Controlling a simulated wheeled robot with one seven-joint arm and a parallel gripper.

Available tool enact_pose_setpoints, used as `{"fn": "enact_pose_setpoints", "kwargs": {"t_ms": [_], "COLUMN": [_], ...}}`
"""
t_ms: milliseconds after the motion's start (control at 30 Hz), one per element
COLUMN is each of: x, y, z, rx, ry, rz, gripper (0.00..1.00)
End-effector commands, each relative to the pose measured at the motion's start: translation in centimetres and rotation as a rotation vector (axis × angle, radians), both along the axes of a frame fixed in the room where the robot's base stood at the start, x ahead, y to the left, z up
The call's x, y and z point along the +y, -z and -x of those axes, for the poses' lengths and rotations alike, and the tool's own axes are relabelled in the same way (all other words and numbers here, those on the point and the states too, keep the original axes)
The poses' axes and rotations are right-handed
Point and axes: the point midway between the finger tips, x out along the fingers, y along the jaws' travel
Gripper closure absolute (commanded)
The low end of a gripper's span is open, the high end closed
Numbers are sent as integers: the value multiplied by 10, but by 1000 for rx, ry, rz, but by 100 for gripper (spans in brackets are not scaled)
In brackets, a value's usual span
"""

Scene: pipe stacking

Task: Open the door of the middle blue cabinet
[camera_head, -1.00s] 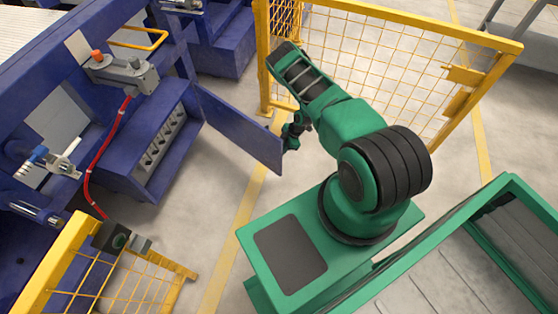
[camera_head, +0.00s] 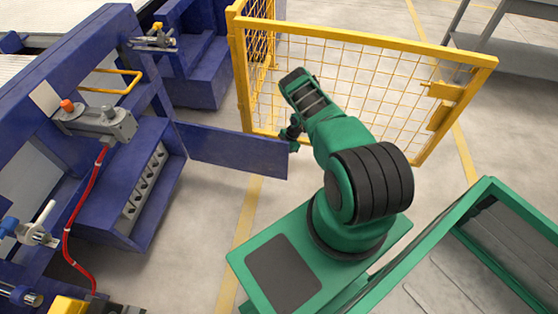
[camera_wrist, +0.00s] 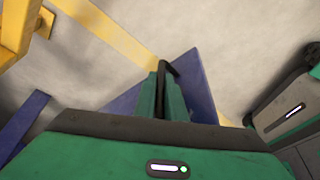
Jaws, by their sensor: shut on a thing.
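The blue door (camera_head: 235,152) of the middle cabinet (camera_head: 150,195) stands wide open, swung out from the cabinet's far side toward my arm. The cabinet's inside shows a row of several dark-holed grey fittings (camera_head: 143,187). My gripper (camera_head: 293,142) is at the door's free edge, partly hidden by my green arm. In the wrist view, my green fingers (camera_wrist: 160,97) are shut on a black door handle (camera_wrist: 166,68). The blue door (camera_wrist: 196,82) lies just behind and right of the fingers there.
A yellow mesh fence (camera_head: 360,75) stands close behind my arm and the door. A grey clamp unit with a red hose (camera_head: 83,205) sits on the blue machine frame. Grey floor with a yellow line (camera_head: 243,215) is clear between cabinet and my base.

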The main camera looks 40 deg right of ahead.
Motion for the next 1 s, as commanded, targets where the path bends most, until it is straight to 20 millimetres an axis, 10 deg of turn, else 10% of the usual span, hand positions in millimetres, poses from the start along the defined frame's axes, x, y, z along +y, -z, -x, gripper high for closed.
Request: {"fn": "enact_pose_setpoints", "kwargs": {"t_ms": [167,267,667,1000], "x": [2,-1,-10,-32], "y": [-2,-3,-7,-58], "z": [-5,-4,-1,2], "rx": [-15,-16,-11,-12], "ry": [7,10,16,18], "rz": [-17,-17,-10,-9], "gripper": [100,71,71,71]}}
